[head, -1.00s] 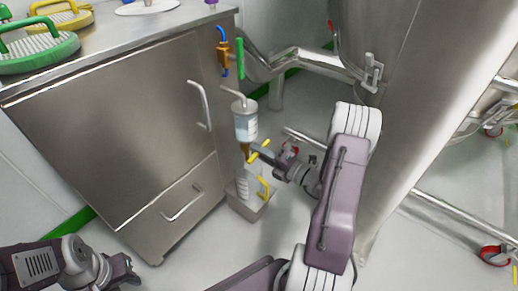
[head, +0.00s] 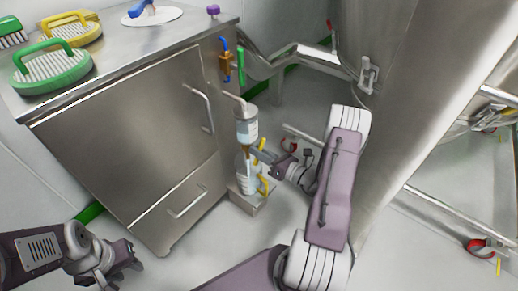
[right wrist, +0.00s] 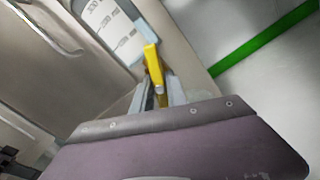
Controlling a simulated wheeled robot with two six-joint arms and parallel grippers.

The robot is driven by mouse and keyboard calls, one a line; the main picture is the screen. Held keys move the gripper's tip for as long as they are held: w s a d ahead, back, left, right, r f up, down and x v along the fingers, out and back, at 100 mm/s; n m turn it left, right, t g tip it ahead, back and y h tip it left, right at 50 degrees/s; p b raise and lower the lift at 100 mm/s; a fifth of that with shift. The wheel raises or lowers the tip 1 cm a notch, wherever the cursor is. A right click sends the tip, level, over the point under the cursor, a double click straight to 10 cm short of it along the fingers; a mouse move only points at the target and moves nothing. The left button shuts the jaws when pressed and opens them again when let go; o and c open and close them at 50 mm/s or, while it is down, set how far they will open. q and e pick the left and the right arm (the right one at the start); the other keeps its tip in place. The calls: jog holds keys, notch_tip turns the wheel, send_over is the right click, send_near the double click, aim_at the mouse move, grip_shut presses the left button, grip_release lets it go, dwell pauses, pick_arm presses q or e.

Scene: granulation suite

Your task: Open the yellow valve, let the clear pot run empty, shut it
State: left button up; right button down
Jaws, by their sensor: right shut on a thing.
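The clear pot (head: 246,130) hangs upright on the cabinet's side under a bent metal pipe. I cannot make out its liquid level. The yellow valve's handle (head: 262,145) shows just below it at my right gripper (head: 256,154). In the right wrist view the yellow handle (right wrist: 153,62) sits between the fingers of my right gripper (right wrist: 158,95), shut on it. A pale jug (head: 245,182) with a yellow handle stands below the valve. A vessel with printed graduations (right wrist: 108,25) shows in the wrist view. My left gripper (head: 130,250) is low at left, away from the valve; its opening is unclear.
A steel cabinet (head: 130,130) with bar handles stands at left.

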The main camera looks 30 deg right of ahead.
jog(key=shift+n+p, duration=0.75)
jog(key=shift+n, duration=1.25)
jog(key=c, duration=1.3)
grip_release()
jog(key=shift+s+d, duration=0.1)
jog(key=shift+s, duration=0.1)
jog(key=p+v, duration=0.4)
jog(key=v, duration=0.4)
jog(key=shift+s+d+p, duration=0.1)
jog(key=shift+s+p, duration=0.2)
jog(key=shift+p, duration=0.05)
